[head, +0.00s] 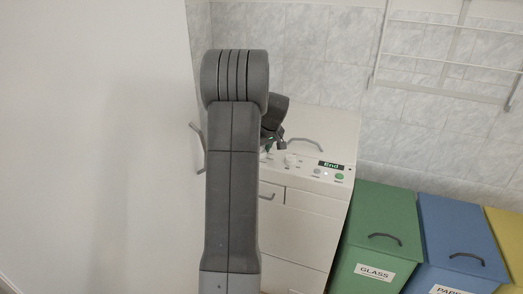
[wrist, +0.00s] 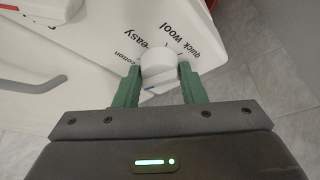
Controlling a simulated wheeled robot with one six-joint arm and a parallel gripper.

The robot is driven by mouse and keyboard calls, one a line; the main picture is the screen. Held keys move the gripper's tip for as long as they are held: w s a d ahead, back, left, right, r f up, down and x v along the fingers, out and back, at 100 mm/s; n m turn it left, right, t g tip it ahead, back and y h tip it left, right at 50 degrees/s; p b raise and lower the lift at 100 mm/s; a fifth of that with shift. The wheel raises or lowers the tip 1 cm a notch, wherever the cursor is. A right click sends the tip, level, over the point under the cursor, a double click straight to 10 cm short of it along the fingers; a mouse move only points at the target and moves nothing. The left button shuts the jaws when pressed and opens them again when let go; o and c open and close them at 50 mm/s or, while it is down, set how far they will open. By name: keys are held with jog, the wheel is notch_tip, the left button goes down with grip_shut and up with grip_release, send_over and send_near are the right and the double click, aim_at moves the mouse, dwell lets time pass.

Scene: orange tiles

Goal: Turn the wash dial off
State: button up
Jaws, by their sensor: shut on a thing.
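The wash dial (wrist: 158,66) is a round white knob on the white washing machine's panel. In the wrist view it sits between the two green fingers of my gripper (wrist: 158,84), which are shut on it from both sides. A short blue mark shows on the dial's near side. Printed words around it include "easy", "quick", "Wool" and "cotton". In the head view my arm hides most of the left part of the panel, and my gripper (head: 272,146) shows only partly. A display on the washing machine (head: 318,180) reads "End".
A green bin (head: 385,215) labelled GLASS and a blue bin (head: 458,235) stand to the right of the machine. A yellow bin (head: 505,235) is at the far right. A white rack (head: 445,50) hangs on the tiled wall. A plain white surface fills the left.

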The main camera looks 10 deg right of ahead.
jog(key=shift+d+n+y, duration=0.1)
jog(key=shift+n+y, duration=0.4)
jog(key=shift+n, duration=0.9)
jog(key=shift+g, duration=0.4)
jog(key=o, duration=1)
jog(key=v, duration=1.3)
jog(key=shift+s+d+r, duration=0.15)
jog(key=shift+r, duration=0.2)
